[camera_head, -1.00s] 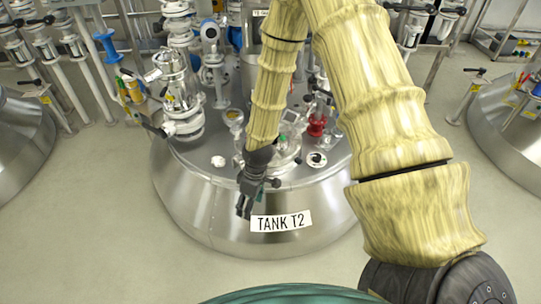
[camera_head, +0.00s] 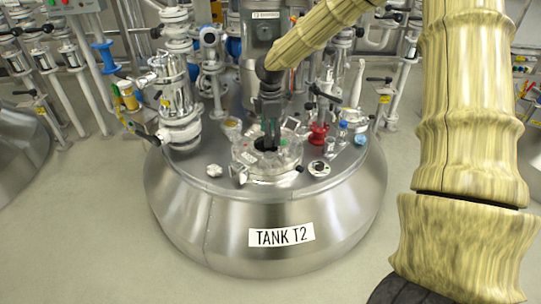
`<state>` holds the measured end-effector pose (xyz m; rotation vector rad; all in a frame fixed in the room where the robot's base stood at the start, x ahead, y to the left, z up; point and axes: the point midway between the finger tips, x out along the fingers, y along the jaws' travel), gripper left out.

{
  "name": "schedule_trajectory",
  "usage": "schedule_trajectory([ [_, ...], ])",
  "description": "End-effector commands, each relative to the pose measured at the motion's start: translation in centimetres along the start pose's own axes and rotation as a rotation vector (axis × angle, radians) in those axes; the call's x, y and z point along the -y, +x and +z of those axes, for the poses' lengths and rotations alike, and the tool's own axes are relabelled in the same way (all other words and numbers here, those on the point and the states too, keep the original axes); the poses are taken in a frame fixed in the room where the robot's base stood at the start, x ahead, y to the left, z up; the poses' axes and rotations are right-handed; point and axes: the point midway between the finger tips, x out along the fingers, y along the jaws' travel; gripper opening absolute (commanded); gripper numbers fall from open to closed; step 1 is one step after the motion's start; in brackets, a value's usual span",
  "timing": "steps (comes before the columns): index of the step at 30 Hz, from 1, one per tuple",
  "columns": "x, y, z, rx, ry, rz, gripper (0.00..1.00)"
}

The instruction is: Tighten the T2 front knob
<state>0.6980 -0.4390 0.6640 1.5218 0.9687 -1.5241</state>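Tank T2 (camera_head: 282,264) is a wide steel vessel with a "TANK T2" label on its front. On its top is a round hatch (camera_head: 268,180) with a clear rim and small fittings around it. A pale fitting (camera_head: 240,175), possibly a knob, is at the hatch's front left. I cannot tell for certain which fitting is the front knob. My gripper (camera_head: 271,147) points down over the middle of the hatch. Its dark fingers hide part of the hatch; their gap and any contact are unclear.
A tall valve assembly (camera_head: 178,105) stands at the left of the tank top. A red fitting (camera_head: 318,135) and a round flange (camera_head: 319,168) are right of the hatch. Pipes rise behind. The floor (camera_head: 80,235) in front of the tank is clear.

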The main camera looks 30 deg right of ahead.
Motion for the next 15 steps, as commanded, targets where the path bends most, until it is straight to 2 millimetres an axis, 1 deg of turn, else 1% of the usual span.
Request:
schedule_trajectory([
  [1,0.1,1.1,0.0,0.0,0.0,-0.002,0.67],
  [6,0.1,4.0,-0.1,-0.001,0.001,-0.002,0.67],
  [12,0.1,6.9,-0.1,-0.001,0.001,0.0,0.67],
  [15,0.0,7.8,-0.1,0.0,0.0,0.001,0.67],
])
